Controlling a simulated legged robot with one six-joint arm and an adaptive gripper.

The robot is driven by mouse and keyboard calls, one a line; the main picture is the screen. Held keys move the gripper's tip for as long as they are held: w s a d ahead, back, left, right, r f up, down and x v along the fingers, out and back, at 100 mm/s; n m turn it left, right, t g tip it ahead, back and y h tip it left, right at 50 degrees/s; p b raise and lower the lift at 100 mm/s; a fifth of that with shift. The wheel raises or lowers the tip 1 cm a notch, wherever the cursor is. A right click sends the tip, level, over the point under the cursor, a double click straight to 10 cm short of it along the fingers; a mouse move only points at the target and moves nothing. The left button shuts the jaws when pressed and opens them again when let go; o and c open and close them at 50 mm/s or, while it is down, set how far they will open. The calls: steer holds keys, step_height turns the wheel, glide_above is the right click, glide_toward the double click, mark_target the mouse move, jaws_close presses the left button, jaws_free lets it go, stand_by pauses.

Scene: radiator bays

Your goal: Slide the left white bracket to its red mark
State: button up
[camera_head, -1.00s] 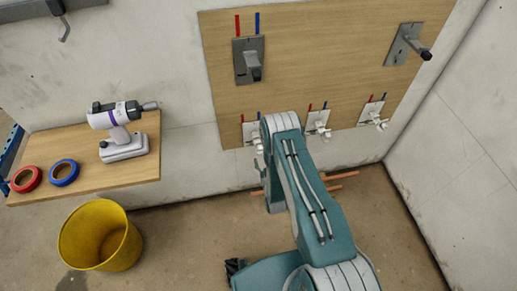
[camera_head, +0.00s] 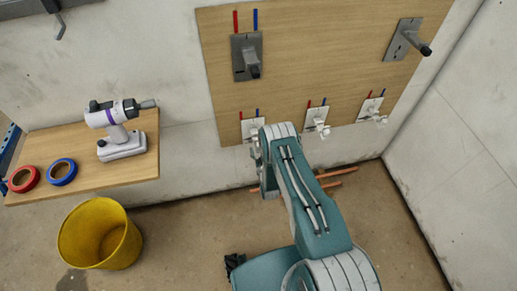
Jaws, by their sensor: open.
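The left white bracket (camera_head: 251,128) is on the lower left of the wooden board, and my arm's elbow covers part of its right side. Its red mark (camera_head: 241,116) is a short line just above its left corner, with a blue mark (camera_head: 257,113) to the right. The bracket's plate sits below both marks. My arm rises in front of the board, its elbow close to the bracket in the picture. My gripper cannot be made out; the arm hides that area. Whether anything touches the bracket cannot be seen.
A shelf (camera_head: 90,186) at left holds a drill (camera_head: 118,130) and tape rolls. A yellow bucket (camera_head: 100,233) and copper-coloured pipes (camera_head: 335,174) are on the floor.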

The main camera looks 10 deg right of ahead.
steer(key=shift+w, duration=0.3)
jaws_close()
steer(key=a, duration=0.5)
jaws_free()
steer(key=shift+w, duration=0.1)
